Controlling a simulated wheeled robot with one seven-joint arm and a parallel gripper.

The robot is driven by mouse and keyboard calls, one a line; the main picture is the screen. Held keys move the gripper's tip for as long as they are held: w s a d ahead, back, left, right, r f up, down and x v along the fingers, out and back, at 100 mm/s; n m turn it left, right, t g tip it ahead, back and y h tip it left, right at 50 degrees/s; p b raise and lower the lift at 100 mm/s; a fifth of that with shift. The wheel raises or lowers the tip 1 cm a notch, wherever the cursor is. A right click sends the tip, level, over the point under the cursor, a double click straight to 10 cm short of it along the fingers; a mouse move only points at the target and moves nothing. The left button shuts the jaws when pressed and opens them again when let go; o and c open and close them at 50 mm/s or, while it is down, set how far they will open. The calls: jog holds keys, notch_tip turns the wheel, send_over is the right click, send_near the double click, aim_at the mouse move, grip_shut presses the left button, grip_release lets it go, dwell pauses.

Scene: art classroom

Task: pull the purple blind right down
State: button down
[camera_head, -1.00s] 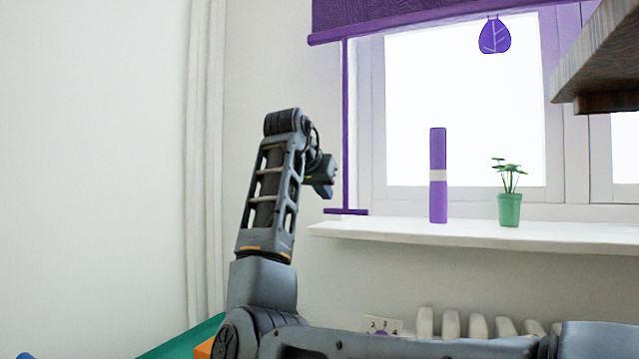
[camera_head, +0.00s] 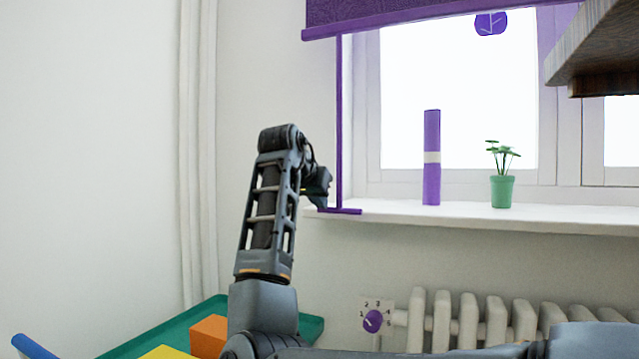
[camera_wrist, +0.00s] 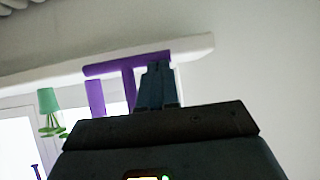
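The purple blind (camera_head: 420,10) is rolled mostly up at the top of the window. A purple rod (camera_head: 340,120) hangs from its left part and ends in a short purple crossbar handle (camera_head: 345,211), level with the sill. My gripper (camera_head: 322,206) is at the left end of this crossbar. In the wrist view, which looks upside down, the fingers (camera_wrist: 158,72) are close together at the right end of the crossbar (camera_wrist: 110,66). They look shut on it; the contact itself is partly hidden.
The white sill (camera_head: 400,211) carries a purple roll (camera_head: 432,160) and a green potted plant (camera_head: 502,190). Below are a radiator (camera_head: 468,322) and a purple dial (camera_head: 373,321). A wooden shelf (camera_head: 600,55) juts in at upper right. A green tray (camera_head: 310,327) with blocks lies lower left.

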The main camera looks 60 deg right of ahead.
notch_tip(320, 180, down, 30)
jog(key=b, duration=0.2)
jog(key=shift+d+r, duration=0.15)
jog(key=shift+r, duration=0.1)
jog(key=shift+r, duration=0.15)
